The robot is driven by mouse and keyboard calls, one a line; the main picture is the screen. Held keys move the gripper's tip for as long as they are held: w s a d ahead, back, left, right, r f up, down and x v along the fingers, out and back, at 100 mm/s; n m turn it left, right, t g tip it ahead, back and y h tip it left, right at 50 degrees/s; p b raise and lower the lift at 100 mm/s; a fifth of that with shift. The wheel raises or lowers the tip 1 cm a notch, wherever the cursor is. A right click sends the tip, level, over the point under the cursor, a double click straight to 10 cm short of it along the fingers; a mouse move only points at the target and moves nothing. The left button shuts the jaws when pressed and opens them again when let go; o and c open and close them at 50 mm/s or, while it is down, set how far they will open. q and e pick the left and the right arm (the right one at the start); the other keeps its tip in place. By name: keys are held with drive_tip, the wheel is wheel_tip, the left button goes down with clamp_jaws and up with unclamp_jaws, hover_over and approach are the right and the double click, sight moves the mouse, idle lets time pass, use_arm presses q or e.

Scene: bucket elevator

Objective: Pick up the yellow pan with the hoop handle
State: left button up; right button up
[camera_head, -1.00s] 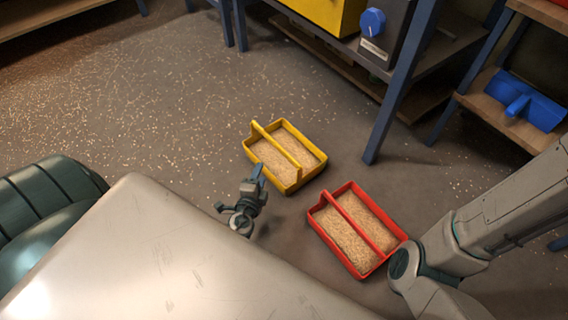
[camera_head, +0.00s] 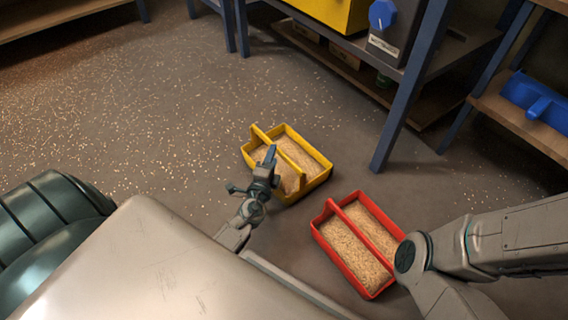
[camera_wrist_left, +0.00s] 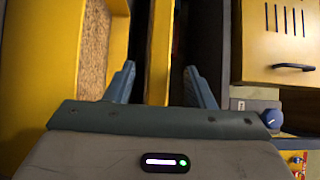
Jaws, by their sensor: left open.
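The yellow pan (camera_head: 312,184) stands on the floor in the head view, filled with grain. Its hoop handle (camera_head: 260,132) runs lengthwise over the middle. My left gripper (camera_head: 251,171) is open and empty, and it covers the pan's near left corner. In the left wrist view, a yellow bar (camera_wrist_left: 160,45), apparently the handle, shows between the spread fingertips (camera_wrist_left: 160,73). I cannot tell if the bar lies between the fingers or beyond them. The grain (camera_wrist_left: 95,45) shows to its left. My right arm comes in from the right, with its gripper outside the view.
A red pan (camera_head: 334,259) of grain stands close by on the lower right. A blue table leg (camera_head: 402,115) rises behind the yellow pan. A blue pan (camera_head: 540,103) lies on a shelf at the right. The grain-scattered floor at the left is free.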

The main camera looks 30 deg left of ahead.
use_arm(q)
drive_tip(key=x, duration=0.4)
drive_tip(key=shift+w, duration=0.1)
clamp_jaws()
drive_tip(key=shift+f, duration=0.1)
idle(1.0)
drive_tip(key=shift+r, duration=0.2)
